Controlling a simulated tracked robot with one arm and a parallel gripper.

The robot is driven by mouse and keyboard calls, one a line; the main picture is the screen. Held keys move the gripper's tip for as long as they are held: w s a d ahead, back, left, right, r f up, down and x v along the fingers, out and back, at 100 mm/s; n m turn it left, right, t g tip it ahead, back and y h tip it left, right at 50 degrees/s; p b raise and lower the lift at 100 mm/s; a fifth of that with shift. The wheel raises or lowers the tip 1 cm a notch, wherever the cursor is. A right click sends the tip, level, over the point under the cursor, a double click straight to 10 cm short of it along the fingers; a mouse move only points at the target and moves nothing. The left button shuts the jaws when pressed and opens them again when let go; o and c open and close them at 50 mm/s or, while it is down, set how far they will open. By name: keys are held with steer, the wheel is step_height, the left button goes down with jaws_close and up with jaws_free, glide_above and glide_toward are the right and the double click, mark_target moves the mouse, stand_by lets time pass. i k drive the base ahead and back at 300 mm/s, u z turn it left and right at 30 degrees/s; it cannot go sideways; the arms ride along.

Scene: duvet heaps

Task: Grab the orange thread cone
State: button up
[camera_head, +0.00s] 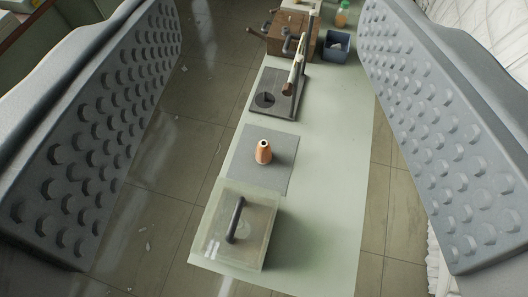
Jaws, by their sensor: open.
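The orange thread cone (263,154) stands upright on a grey square mat (281,176) on a long pale green table (331,185). Its narrow top has a dark hole. My gripper (270,215) is open, with its two large studded grey fingers at the left and right edges of the view. The cone shows in the gap between the fingers, well beyond them and apart from them. Nothing is held, and the cone is not hidden.
A clear lidded box (263,226) with a dark handle stands just nearer than the cone. Beyond it are a dark board (270,103) with an upright tool, a brown wooden block (283,45) and a blue-grey bin (335,46). The table's right side is clear.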

mark_target(263, 154)
steer(key=z, duration=1.9)
steer(key=k, duration=1.05)
steer(key=u, duration=1.45)
steer(key=i, duration=1.05)
steer(key=z, duration=0.05)
